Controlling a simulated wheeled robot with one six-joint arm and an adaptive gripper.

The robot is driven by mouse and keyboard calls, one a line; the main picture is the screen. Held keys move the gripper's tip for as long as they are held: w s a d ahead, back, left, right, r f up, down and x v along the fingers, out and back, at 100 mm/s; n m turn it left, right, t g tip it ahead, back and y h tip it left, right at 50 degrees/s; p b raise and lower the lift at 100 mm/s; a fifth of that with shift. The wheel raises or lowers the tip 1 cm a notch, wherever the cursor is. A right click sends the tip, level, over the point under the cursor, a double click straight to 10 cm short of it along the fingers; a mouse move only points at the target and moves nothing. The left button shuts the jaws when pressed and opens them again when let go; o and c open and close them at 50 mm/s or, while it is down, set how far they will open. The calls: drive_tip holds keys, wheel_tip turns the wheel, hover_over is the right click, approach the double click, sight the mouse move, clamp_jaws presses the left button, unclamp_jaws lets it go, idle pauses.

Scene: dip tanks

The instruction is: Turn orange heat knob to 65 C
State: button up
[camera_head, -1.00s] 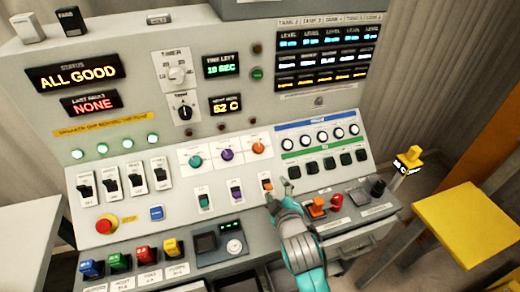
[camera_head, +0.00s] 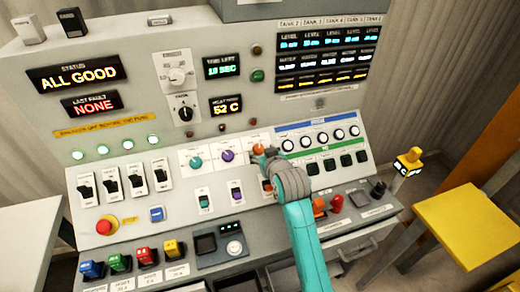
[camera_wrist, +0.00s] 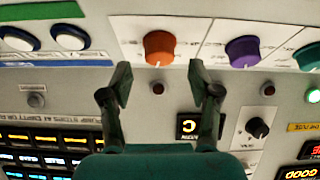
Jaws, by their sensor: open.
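The orange heat knob (camera_head: 258,149) is on the sloped panel, right of the purple knob (camera_head: 228,156). In the wrist view the orange knob (camera_wrist: 159,47) has a white pointer line and sits just beyond and between my fingertips. My gripper (camera_wrist: 160,80) is open, its two dark fingers spread to either side of the knob's line, with nothing between them. In the head view my gripper (camera_head: 268,151) is right at the orange knob and partly covers it. The heat display (camera_head: 226,105) reads 52 C.
A teal knob (camera_head: 195,162) is farther left on the same row. Blue-ringed round buttons (camera_head: 322,137) lie to the right. Switches sit below the knobs, and a red emergency button (camera_head: 105,225) is at lower left. A yellow stool (camera_head: 470,220) stands at right.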

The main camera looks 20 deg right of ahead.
sight(259, 149)
drive_tip(key=shift+x, duration=1.7)
drive_tip(key=c, duration=1.2)
